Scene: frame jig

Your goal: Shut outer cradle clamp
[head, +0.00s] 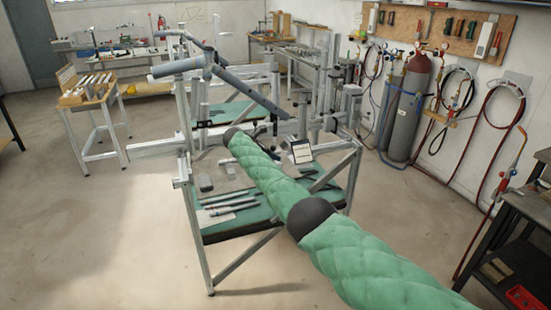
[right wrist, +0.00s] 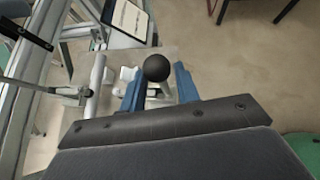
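A black ball knob (right wrist: 156,68) on a pale stem shows in the right wrist view, apparently the clamp's handle. My right gripper (right wrist: 159,78) has its two blue fingers apart, one on each side of the knob and stem. I cannot tell whether either finger touches it. The clamp's body is mostly hidden below the gripper. In the head view my green padded right arm reaches into the frame jig (head: 150,150), and its fingers and the clamp cannot be made out. Grey frame tubes (head: 180,67) sit on the jig. My left gripper is not in view.
A paper sheet on a dark panel (head: 301,151) stands close to my right arm. Tubes lie on the jig's green shelf (head: 215,230). A wooden-topped side table (head: 90,95) stands left, gas cylinders (head: 407,110) stand right. The floor at the front left is clear.

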